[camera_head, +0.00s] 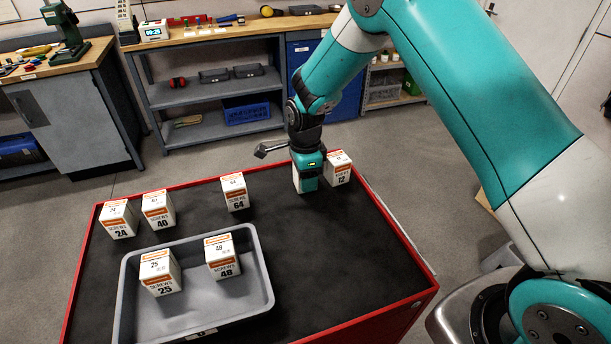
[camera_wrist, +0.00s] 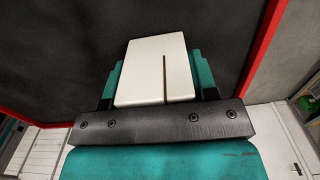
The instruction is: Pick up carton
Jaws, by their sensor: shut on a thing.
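My gripper (camera_head: 308,179) points down at the far right corner of the red-edged table. It is shut on a white carton (camera_head: 297,181). One finger covers most of the carton's front, so its label is hidden. In the wrist view my gripper (camera_wrist: 155,82) has a teal finger on each side of this carton (camera_wrist: 140,75), whose plain white top shows a narrow dark slit. I cannot tell whether the carton is resting on the table or just above it. The carton marked 12 (camera_head: 338,174) stands close on its right.
On the dark tabletop (camera_head: 330,255) stand cartons marked 64 (camera_head: 235,194), 40 (camera_head: 158,211) and 24 (camera_head: 118,221). A grey tray (camera_head: 268,293) holds cartons marked 25 (camera_head: 160,276) and 48 (camera_head: 222,260). The table's right half in front of my gripper is clear.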

